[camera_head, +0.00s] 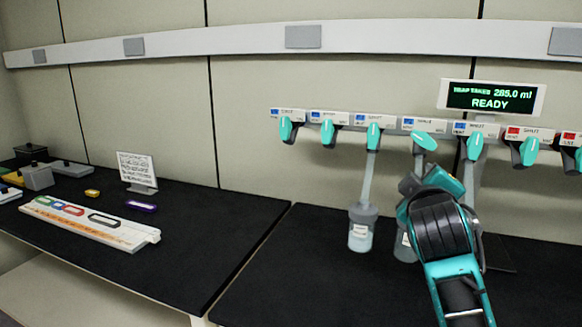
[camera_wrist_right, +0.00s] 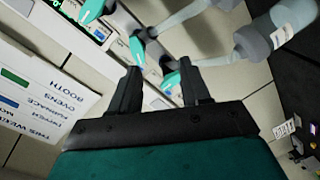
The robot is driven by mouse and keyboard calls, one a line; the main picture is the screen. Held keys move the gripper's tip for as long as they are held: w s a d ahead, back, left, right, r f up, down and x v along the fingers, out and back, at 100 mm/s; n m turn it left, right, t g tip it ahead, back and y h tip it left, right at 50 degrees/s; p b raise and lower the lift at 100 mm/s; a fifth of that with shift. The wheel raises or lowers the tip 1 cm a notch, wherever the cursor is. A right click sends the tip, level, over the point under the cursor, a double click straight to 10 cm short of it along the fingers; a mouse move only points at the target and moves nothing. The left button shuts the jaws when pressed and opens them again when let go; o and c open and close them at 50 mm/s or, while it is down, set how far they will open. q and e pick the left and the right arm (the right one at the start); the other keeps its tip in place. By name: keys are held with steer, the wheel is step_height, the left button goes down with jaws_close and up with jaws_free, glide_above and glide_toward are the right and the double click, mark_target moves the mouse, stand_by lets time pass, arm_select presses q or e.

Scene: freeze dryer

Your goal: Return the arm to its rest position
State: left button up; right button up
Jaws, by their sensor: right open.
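My right arm (camera_head: 440,225) reaches up from the lower right, in front of the row of freeze-dryer valves. Its gripper is mostly hidden behind its own wrist in the head view. In the right wrist view the right gripper (camera_wrist_right: 160,88) has its two black fingers apart with nothing gripped. A teal valve handle (camera_wrist_right: 172,79) shows between the fingertips, seemingly beyond them; I cannot tell whether they touch. One teal handle (camera_head: 424,141) just above the wrist is turned nearly sideways, while several others hang down. My left gripper is in neither view.
A flask (camera_head: 360,236) hangs from a valve left of my arm; another flask (camera_head: 404,249) is partly hidden by the arm. The left bench holds a long white rack (camera_head: 90,222) and a sign (camera_head: 137,169).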

steer(key=s+a+f+m+g+y, duration=0.2)
steer(key=s+f+g, duration=0.2)
steer(key=s+f, duration=0.75)
steer(key=s+a+f+m+g+y, duration=0.1)
steer(key=s+a+f+g+y, duration=0.2)
steer(key=s+f, duration=0.85)
steer(key=s+a+f+m+g+y, duration=0.2)
steer(key=s+f+g, duration=0.3)
steer(key=s+f, duration=0.4)
steer(key=w+a+f+t+y, duration=0.1)
steer(key=w+a+f+t, duration=0.1)
steer(key=w+f+t, duration=0.4)
step_height(320, 180, down, 3)
steer(key=shift+w+a+n+t+y, duration=0.3)
steer(key=shift+w+t, duration=0.05)
steer(key=shift+t, duration=0.35)
